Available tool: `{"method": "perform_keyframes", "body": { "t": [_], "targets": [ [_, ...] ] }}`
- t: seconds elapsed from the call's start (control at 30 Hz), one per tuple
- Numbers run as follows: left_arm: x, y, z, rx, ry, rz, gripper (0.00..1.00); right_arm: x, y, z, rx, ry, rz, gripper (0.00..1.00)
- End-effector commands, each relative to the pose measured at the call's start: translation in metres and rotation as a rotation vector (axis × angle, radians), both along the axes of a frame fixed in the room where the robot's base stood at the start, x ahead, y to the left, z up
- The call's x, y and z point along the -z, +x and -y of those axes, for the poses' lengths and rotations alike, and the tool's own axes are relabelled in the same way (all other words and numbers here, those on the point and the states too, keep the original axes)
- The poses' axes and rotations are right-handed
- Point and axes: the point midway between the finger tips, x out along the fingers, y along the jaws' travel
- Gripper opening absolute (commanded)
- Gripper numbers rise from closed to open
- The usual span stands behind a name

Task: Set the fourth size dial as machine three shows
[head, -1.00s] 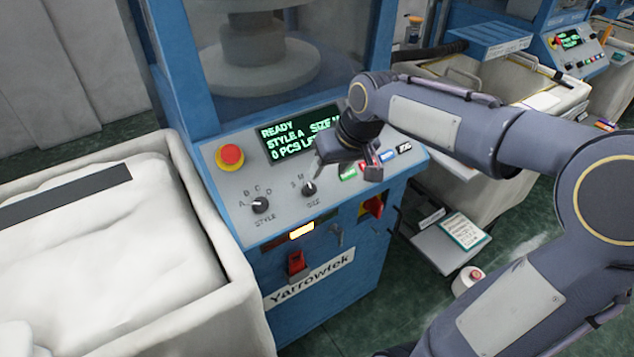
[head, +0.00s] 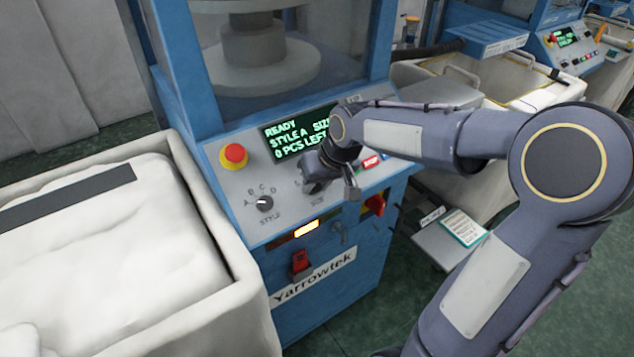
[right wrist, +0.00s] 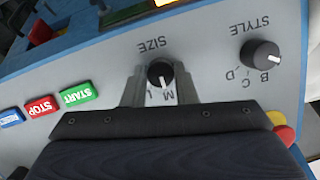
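The black size dial (right wrist: 160,72) is on the grey panel of the near blue machine. In the right wrist view its white mark points down the picture, toward the letters M and L beside it. My right gripper (right wrist: 160,92) is open, with one finger on each side of the dial and small gaps showing. In the head view my right gripper (head: 332,186) covers most of that dial. The near machine's screen (head: 290,140) reads READY, STYLE A, SIZE, 0 PCS LEFT; the size letter is hidden. My left gripper is out of view.
The style dial (head: 264,204) and a red stop button (head: 234,156) are left of my gripper. START (right wrist: 78,97) and STOP (right wrist: 42,106) buttons are close by. A red switch (head: 301,262) is below. Another machine's screen (head: 565,37) glows at the back right.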

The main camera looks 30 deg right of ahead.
Motion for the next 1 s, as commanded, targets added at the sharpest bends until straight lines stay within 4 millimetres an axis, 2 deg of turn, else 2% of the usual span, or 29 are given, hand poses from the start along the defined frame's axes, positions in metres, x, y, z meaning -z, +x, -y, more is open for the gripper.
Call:
{"method": "perform_keyframes", "body": {
  "t": [0.03,0.1,0.47,1.0],
  "targets": [
    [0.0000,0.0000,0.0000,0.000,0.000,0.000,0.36,-0.0003,0.0000,-0.0003,-0.001,0.001,0.000,0.11],
    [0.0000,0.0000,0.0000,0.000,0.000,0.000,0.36,-0.0003,0.0000,-0.0004,-0.001,0.001,0.000,0.03],
    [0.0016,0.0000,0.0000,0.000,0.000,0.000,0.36,0.0000,-0.0001,0.0003,0.053,0.042,-0.003,0.03],
    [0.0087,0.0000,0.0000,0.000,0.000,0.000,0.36,0.0007,-0.0010,0.0021,0.385,0.304,-0.022,0.03]
  ]
}}
